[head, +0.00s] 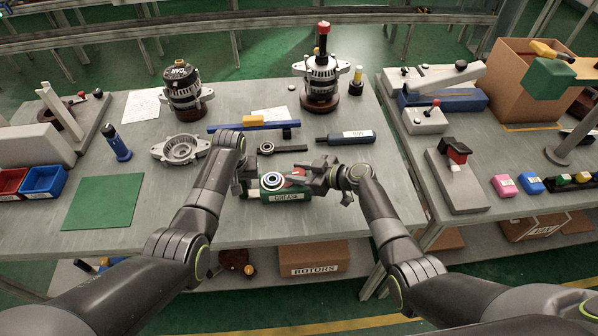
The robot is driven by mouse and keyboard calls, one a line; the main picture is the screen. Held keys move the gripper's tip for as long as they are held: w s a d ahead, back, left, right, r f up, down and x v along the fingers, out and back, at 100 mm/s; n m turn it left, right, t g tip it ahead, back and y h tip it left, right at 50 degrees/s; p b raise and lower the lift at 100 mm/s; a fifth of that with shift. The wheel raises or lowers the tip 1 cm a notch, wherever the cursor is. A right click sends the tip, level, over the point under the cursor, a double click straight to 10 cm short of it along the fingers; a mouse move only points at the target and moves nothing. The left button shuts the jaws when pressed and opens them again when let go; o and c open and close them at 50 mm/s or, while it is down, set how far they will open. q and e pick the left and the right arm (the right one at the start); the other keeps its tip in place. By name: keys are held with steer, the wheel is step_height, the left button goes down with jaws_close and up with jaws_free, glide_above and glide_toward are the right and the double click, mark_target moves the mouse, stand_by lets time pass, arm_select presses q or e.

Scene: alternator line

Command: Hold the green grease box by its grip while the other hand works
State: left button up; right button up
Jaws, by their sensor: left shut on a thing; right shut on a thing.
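The green grease box (287,197), with a white GREASE label on its front, is at the front middle of the left table. A ring-shaped bearing (272,180) shows at its top left. My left gripper (249,184) is shut at the box's left end, seemingly on its grip; the fingers largely hide the hold. My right gripper (311,179) is shut at the box's right side. A small red piece (298,172) shows at its fingertips and seems to be what it holds, but the contact is not clear.
Behind the box lie a dark ring wrench (280,149), a dark labelled tool (345,137) and a blue bar (228,127) with a yellow block. Two alternators (184,92) (321,77) stand further back. A green mat (104,202) lies bare at the left.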

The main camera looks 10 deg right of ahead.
steer(key=shift+s+f+m+t, duration=0.1)
steer(key=shift+m+t, duration=0.2)
steer(key=shift+m+t+h, duration=0.8)
steer(key=shift+m+h, duration=0.1)
steer(key=shift+m+t+h, duration=1.2)
steer(key=shift+m+h, duration=0.4)
steer(key=shift+m, duration=0.1)
steer(key=o, duration=1)
steer(key=v, duration=1.2)
